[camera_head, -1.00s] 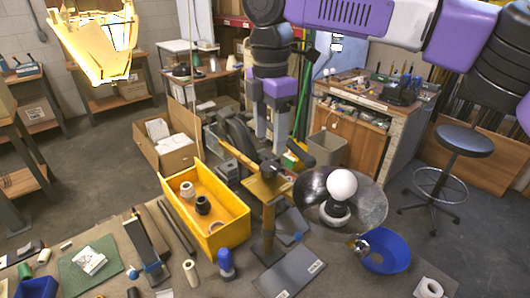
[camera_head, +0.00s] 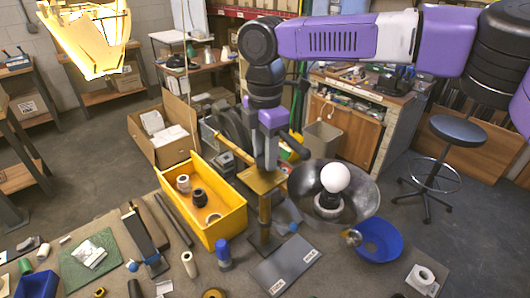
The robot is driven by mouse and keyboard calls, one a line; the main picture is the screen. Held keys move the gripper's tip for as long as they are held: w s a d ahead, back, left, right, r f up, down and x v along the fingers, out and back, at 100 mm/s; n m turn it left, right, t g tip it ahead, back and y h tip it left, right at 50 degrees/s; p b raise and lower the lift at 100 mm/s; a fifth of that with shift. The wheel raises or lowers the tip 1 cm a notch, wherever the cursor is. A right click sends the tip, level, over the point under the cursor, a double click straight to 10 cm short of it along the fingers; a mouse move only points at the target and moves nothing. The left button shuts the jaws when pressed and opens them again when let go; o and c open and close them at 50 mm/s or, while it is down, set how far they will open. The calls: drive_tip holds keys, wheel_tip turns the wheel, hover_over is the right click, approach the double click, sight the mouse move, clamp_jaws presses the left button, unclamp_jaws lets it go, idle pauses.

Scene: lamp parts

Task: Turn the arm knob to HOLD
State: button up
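A lamp stand with a yellow-brown post (camera_head: 264,212) rises from the workbench, with a flat yellowish plate (camera_head: 262,181) at its top. To its right a wide dark metal shade (camera_head: 362,195) faces up with a white bulb (camera_head: 335,177) in it. My gripper (camera_head: 266,168) points down over the top of the post. Its fingers are close together in this view, and the gap between them is unclear. The arm knob cannot be made out behind the gripper, so its setting and any contact are hidden. No HOLD mark is readable.
A yellow bin (camera_head: 226,222) with several spools stands left of the post. A dark plate (camera_head: 288,264) with small white labels lies in front. A blue bowl (camera_head: 380,236) sits right of it under the shade. Several loose parts cover the bench's front left.

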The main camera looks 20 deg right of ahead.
clamp_jaws()
drive_tip(key=shift+r+m+p, duration=0.1)
drive_tip(key=shift+m+p, duration=0.2)
drive_tip(key=shift+p, duration=0.2)
drive_tip(key=m+p, duration=0.2)
drive_tip(key=shift+m+p, duration=0.3)
drive_tip(key=shift+m, duration=0.1)
drive_tip(key=m+p, duration=0.1)
drive_tip(key=m, duration=0.3)
drive_tip(key=shift+m, duration=0.3)
drive_tip(key=m, duration=1.1)
drive_tip(key=shift+m, duration=0.4)
drive_tip(key=shift+w, duration=0.1)
